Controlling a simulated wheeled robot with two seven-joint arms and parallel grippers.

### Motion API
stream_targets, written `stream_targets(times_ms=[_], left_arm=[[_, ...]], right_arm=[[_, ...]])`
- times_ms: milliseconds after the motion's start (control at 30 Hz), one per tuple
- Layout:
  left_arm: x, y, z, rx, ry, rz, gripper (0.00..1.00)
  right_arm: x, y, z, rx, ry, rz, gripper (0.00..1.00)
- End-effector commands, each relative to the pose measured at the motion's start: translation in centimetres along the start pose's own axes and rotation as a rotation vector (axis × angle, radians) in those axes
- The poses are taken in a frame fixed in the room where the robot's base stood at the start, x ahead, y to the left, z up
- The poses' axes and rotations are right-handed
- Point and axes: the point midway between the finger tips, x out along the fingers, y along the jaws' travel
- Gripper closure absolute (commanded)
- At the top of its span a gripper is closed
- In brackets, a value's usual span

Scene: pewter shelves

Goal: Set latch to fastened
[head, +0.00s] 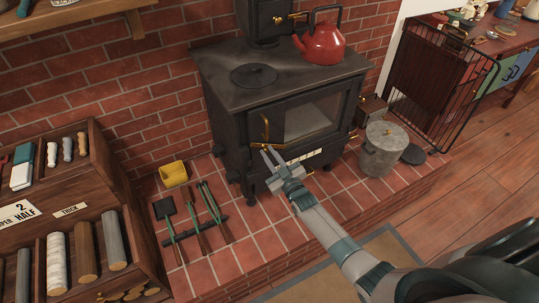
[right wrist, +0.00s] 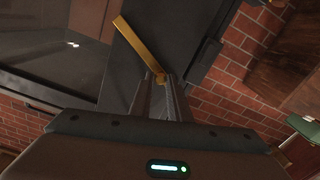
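The latch is a slim brass handle (head: 265,129) on the left edge of the black stove's (head: 228,127) glass door. My right gripper (head: 268,153) is just below the latch in the head view. Its two fingers show a gap between the tips, and the right wrist view shows the tips (right wrist: 161,80) at the bar's end. I cannot tell whether they touch it. My left gripper is not in view.
A red kettle (head: 322,43) stands on the stove top. A lidded metal bucket (head: 381,150) stands right of the stove. Fire tools (head: 197,221) and a yellow box (head: 173,174) are on the brick hearth (head: 268,243). A wooden log rack (head: 85,185) is at left.

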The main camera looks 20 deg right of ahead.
Motion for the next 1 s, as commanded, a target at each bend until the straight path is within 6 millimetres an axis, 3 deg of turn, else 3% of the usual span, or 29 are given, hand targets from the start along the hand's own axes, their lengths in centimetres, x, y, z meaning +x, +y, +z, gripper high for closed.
stream_targets(times_ms=[367, 1000], left_arm=[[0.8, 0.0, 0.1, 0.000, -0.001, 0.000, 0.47], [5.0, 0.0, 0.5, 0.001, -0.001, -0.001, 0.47]], right_arm=[[0.0, -0.6, 0.8, -0.070, -0.001, 0.000, 1.00], [0.0, -2.6, 4.3, -0.470, 0.000, 0.001, 1.00]])
